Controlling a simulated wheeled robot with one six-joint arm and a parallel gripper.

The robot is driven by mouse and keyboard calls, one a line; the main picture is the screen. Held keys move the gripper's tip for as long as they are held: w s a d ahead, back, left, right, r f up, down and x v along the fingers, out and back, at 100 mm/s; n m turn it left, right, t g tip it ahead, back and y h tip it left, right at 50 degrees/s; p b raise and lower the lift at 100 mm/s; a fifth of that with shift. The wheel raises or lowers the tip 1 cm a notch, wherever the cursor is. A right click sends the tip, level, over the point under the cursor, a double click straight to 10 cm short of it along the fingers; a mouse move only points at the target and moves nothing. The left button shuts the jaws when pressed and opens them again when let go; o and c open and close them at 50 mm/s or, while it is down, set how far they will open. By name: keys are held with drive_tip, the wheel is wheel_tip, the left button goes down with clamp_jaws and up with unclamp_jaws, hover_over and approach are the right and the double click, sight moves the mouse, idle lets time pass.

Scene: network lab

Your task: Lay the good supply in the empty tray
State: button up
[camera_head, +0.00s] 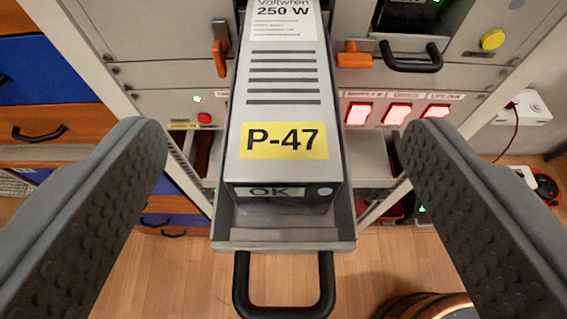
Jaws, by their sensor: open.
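A grey box-shaped power supply (282,115) stands in the middle of the view. Its top reads "Voltwren 250 W" and has a yellow P-47 label (284,140). Its front face carries an "OK" tag (270,191). It sits in a pulled-out grey tray (285,238) with a dark loop handle (284,290). My gripper (284,140) is open, one finger on each side of the supply, with clear gaps to both sides. No finger touches it in this view. The far end of the supply is cut off by the top edge.
The rack (175,75) has orange latches left (220,55) and right (354,58) of the supply. Lit red buttons (397,114) and a dark handle (411,57) are on the right. Blue drawers (45,70) stand at left. A round wooden object (430,305) is at lower right.

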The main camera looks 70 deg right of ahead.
drive_tip(key=shift+s+a+r, duration=0.2)
drive_tip(key=shift+a+r, duration=0.05)
drive_tip(key=shift+a, duration=0.35)
drive_tip(key=s+r+n+t+h, duration=0.2)
drive_tip(key=s+r+t, duration=0.9)
drive_tip(key=s+a+f+n+t+y, duration=0.3)
drive_tip(key=s+a+n+t+y, duration=0.3)
drive_tip(key=s+y, duration=0.2)
drive_tip(key=s+a+f+n+g+y, duration=0.2)
drive_tip(key=s+f, duration=0.4)
drive_tip(key=f, duration=0.5)
drive_tip(key=s+a+f+n+g+y, duration=0.2)
drive_tip(key=s+f+n+y, duration=0.2)
drive_tip(key=f, duration=0.7)
drive_tip(key=shift+s+y, duration=0.3)
drive_tip(key=shift+s, duration=0.75)
drive_tip(key=shift+a, duration=0.1)
